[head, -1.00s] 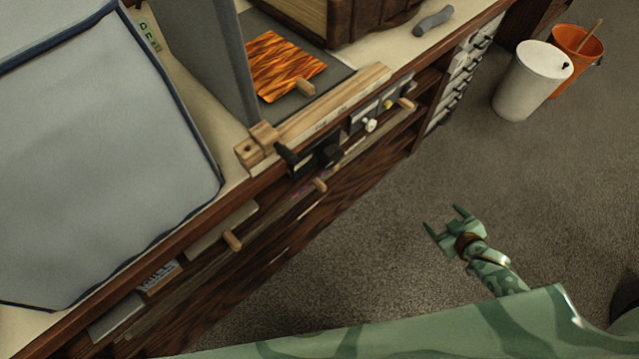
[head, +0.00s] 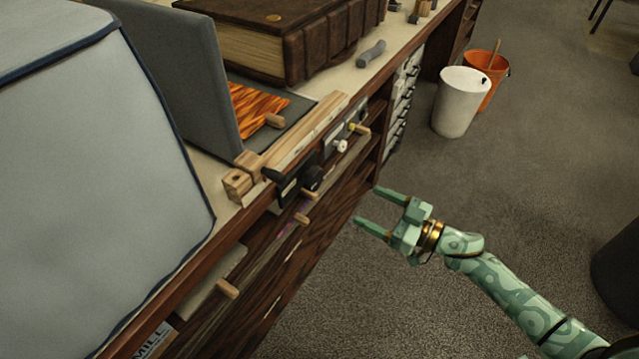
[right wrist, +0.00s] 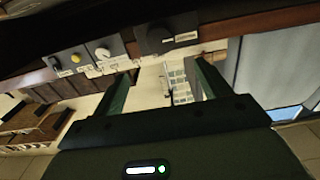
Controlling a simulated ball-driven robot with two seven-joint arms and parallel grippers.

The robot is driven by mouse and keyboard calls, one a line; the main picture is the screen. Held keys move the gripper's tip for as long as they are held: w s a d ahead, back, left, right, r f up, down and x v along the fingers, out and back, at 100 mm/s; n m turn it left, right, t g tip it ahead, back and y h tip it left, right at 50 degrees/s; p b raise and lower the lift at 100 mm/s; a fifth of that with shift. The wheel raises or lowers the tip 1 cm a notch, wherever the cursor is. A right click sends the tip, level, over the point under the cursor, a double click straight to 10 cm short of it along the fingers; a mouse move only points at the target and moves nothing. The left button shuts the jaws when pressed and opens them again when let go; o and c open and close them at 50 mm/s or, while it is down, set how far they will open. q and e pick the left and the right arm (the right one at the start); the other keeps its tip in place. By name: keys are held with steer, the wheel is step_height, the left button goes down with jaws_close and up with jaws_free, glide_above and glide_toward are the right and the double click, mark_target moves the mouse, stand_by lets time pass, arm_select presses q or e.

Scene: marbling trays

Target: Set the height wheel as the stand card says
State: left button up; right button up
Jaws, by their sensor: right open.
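A black round knob (head: 313,177) sits on a dark plate on the bench's front edge; I take it as the height wheel, but its label is unreadable in the head view. In the right wrist view the black knob (right wrist: 160,38) is at the top centre with a small pale label beside it. My right gripper (head: 365,205) is open and empty, in front of the bench, right of the knob and apart from it. In the right wrist view its two fingers (right wrist: 165,70) are spread below the knob. I cannot make out a stand card. My left gripper is out of view.
White (head: 341,146) and yellow (head: 352,127) knobs sit farther along the edge. Wooden handles (head: 302,219) stick out of the front. A grey upright panel (head: 185,75), a covered block (head: 90,180) and a thick book (head: 285,45) stand on top.

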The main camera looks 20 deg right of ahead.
mark_target(318, 181)
steer(key=b+x, duration=0.1)
steer(key=x, duration=0.4)
steer(key=b+x, duration=0.1)
steer(key=x, duration=0.4)
steer(key=shift+w+a+f+b, duration=0.2)
steer(key=shift+w+f+b, duration=0.05)
steer(key=shift+b, duration=0.15)
steer(key=shift+b+x, duration=0.3)
steer(key=shift+x, duration=0.95)
steer(key=shift+w+a+r, duration=0.1)
steer(key=shift+w+a, duration=0.05)
steer(key=shift+w, duration=0.1)
steer(key=shift+w+a, duration=0.1)
steer(key=shift+w, duration=0.05)
steer(key=shift+r, duration=0.1)
steer(key=c, duration=1)
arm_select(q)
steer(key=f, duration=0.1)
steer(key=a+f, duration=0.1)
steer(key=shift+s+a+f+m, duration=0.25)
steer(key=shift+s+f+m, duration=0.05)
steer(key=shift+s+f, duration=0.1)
